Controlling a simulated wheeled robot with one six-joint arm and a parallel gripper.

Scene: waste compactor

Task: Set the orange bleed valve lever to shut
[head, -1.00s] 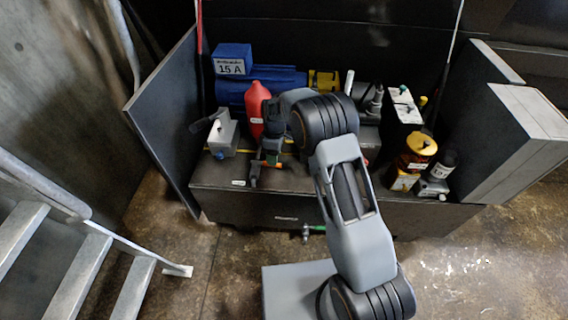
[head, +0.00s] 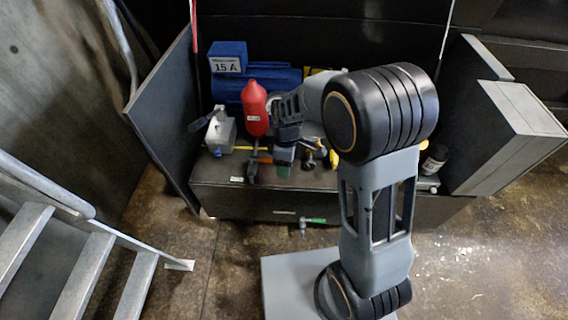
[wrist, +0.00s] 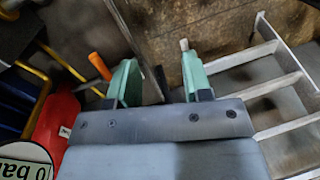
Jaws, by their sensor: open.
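The orange lever (wrist: 98,66) shows in the wrist view as a short orange bar, just left of the left finger and apart from it. In the head view a small orange piece (head: 263,156) shows below the red bottle-shaped vessel (head: 255,108), left of my gripper. My gripper (wrist: 160,82) is open, with two green fingers and nothing between them. In the head view my gripper (head: 284,168) points down over the front of the dark bench. The lever's base and exact angle are hard to make out.
A grey box with a dark handle (head: 220,132) stands left of the red vessel. A blue motor (head: 270,80) lies behind. A green-handled tap (head: 312,221) sticks out of the bench front. Dark side panels (head: 165,125) flank the bench; metal stairs (head: 60,260) stand at left.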

